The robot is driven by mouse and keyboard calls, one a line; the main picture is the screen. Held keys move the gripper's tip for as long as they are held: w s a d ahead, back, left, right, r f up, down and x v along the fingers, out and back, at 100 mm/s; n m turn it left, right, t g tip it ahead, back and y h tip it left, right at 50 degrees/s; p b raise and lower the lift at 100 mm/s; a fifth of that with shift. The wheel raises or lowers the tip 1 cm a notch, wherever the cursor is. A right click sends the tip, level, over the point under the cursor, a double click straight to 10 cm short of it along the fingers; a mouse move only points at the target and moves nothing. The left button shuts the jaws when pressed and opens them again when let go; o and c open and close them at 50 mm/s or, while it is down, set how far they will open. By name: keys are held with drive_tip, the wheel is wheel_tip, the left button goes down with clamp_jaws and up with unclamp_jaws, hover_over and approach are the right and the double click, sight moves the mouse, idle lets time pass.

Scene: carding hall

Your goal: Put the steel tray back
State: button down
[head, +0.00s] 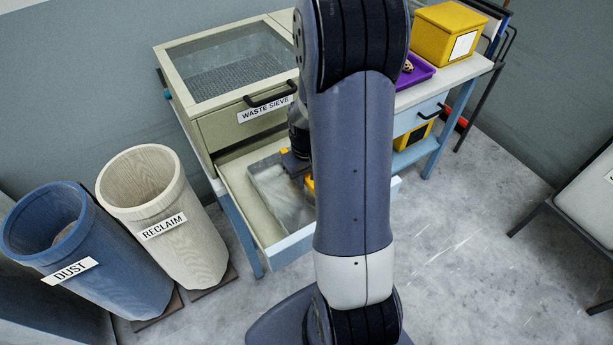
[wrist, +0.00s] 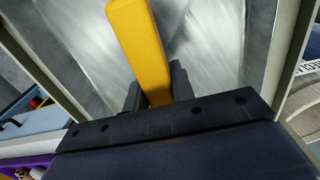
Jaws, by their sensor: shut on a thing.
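The steel tray (head: 283,205) is a grey metal pan with a yellow handle (wrist: 140,45). In the head view it is within the outline of the pulled-out drawer (head: 237,195) under the cabinet labelled WASTE SIEVE. I cannot tell whether it rests on the drawer floor or hangs just above it. My gripper (head: 298,170) is over the tray, shut on the yellow handle. In the wrist view the dark fingers (wrist: 157,92) sit on either side of the handle, and the tray's bare metal (wrist: 215,45) lies beyond. My arm hides the tray's right part in the head view.
A blue DUST bin (head: 110,265) and a cream RECLAIM bin (head: 175,225) stand left of the drawer. The sieve cabinet (head: 228,130) is behind it. A yellow box (head: 445,30) and a purple tray (head: 415,72) are on the bench at right.

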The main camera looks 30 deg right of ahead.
drive_tip(key=shift+f, duration=0.1)
drive_tip(key=c, duration=1.2)
unclamp_jaws()
wheel_tip(320, 180, up, 12)
drive_tip(key=shift+r+b, duration=0.15)
drive_tip(key=shift+b, duration=0.2)
